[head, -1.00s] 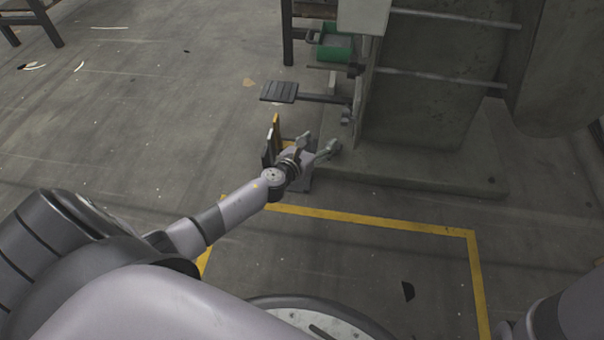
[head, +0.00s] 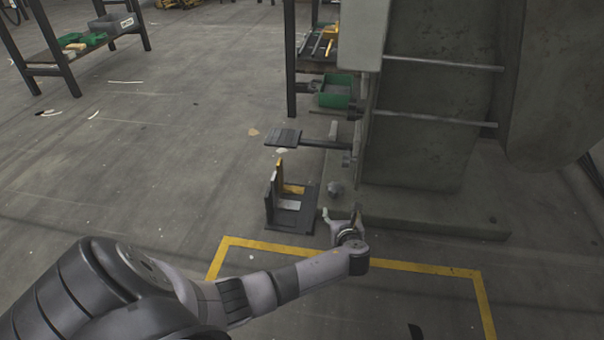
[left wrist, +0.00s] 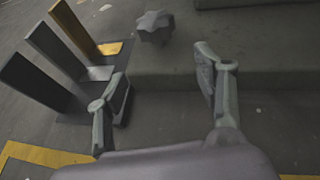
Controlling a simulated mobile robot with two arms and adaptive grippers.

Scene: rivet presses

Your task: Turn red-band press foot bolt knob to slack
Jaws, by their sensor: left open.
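The grey lobed knob (head: 335,187) sits low at the front left edge of the press base (head: 430,215), below the foot pedal (head: 284,138). In the left wrist view the knob (left wrist: 155,27) is near the top, in line with the gap between the fingers but beyond them. My left gripper (head: 341,213) is open and empty on the near side of the knob, apart from it. Its two fingers show spread in the left wrist view (left wrist: 161,78). No red band shows on the visible part of the press (head: 425,110). My right gripper is not in view.
A rack (head: 290,221) with upright black, grey and yellow plates stands on the floor just left of the knob. A green bin (head: 335,92) is behind the pedal. Yellow floor lines (head: 420,267) run in front of the base. The floor to the left is open.

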